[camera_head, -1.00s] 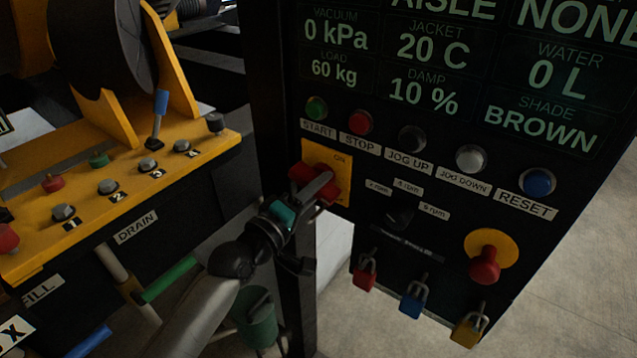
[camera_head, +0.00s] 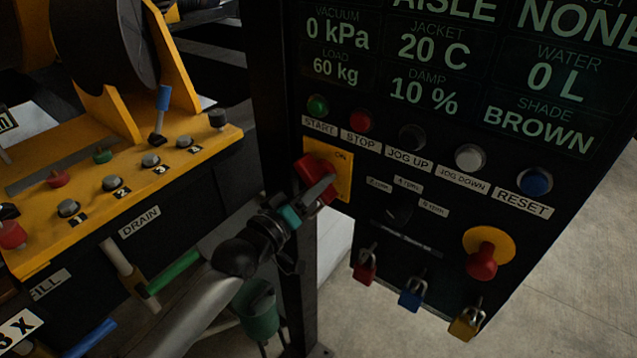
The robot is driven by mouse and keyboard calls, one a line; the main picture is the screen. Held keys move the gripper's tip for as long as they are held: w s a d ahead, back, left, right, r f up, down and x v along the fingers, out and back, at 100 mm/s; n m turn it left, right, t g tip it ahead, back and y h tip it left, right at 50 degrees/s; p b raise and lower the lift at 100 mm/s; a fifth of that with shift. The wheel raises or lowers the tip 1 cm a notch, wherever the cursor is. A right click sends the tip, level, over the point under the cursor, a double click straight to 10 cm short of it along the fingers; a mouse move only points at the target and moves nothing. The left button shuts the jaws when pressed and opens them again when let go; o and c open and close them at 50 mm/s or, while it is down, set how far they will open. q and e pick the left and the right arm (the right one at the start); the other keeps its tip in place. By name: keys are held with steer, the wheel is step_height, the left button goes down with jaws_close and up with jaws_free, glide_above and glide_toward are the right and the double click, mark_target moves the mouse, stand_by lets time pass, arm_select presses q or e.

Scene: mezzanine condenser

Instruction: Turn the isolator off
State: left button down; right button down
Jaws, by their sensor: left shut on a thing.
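The isolator is a red rotary handle (camera_head: 308,170) on a yellow plate (camera_head: 343,172) marked ON, at the left edge of the black control panel. The handle lies diagonally, from upper left to lower right, with the ON mark to its upper right. My left gripper (camera_head: 318,189) reaches it from the lower left and is shut on the handle, its fingers covering part of it. Any other mark on the plate is hidden or too small to read. My right gripper is out of view.
START (camera_head: 317,106), STOP (camera_head: 360,120) and other buttons sit close above and right of the isolator. A red mushroom button (camera_head: 482,262) and several hanging padlocks (camera_head: 411,292) are lower on the panel. A yellow console (camera_head: 120,185) with knobs stands to the left.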

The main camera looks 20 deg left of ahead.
arm_select(q)
steer(key=c, duration=0.6)
jaws_free()
steer(key=shift+c, duration=0.2)
steer(key=shift+s, duration=0.15)
steer(key=b+v, duration=0.2)
steer(key=v, duration=1.3)
steer(key=shift+a, duration=0.1)
